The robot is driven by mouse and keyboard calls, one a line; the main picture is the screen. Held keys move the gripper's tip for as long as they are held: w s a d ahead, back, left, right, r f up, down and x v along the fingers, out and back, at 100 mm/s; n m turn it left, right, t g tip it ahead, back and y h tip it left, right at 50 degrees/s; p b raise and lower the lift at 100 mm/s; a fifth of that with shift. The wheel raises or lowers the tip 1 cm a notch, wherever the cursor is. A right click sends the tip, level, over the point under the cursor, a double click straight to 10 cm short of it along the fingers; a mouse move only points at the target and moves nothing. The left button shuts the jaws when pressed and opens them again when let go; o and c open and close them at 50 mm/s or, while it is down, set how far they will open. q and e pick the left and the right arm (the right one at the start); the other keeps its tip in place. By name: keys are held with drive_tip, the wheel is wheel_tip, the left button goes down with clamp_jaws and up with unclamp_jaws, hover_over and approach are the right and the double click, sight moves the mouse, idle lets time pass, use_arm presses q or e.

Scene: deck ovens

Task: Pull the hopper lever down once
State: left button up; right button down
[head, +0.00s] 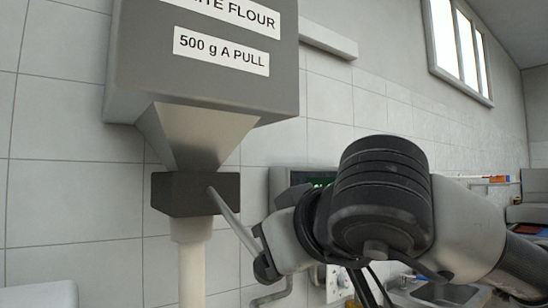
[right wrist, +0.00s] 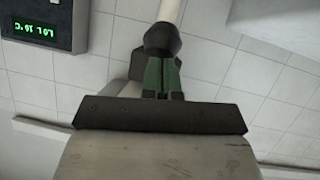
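The hopper (head: 205,75) is a grey box on the tiled wall, labelled for flour and "500 g A PULL". Its funnel narrows into a dark block (head: 172,193) with a pale spout (head: 190,262) below. The grey hopper lever (head: 232,218) slants down to the right from the block. My right gripper (head: 266,266) is at the lever's lower end. In the right wrist view, the lever's dark round knob (right wrist: 161,39) sits at the tips of the green-padded fingers, which look closed on it; the knob hides part of the tips. My left gripper is not in view.
A box with a green display (right wrist: 44,27) is on the wall close behind my right gripper. A wall outlet (head: 338,283) and a counter with a metal basin (head: 440,292) lie lower right. A window (head: 458,45) is high on the right wall.

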use_arm(q)
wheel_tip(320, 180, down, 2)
drive_tip(key=shift+b, duration=0.7)
use_arm(e)
drive_tip(key=shift+w+a+f, duration=0.1)
drive_tip(key=shift+f, duration=0.5)
drive_tip(key=shift+w+a+f, duration=0.1)
drive_tip(key=shift+f, duration=0.5)
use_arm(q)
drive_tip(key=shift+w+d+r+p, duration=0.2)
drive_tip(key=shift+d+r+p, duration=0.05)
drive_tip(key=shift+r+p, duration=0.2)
use_arm(e)
drive_tip(key=a+r+v, duration=0.1)
drive_tip(key=r+v, duration=0.1)
drive_tip(key=v, duration=1.1)
drive_tip(key=shift+w, duration=0.2)
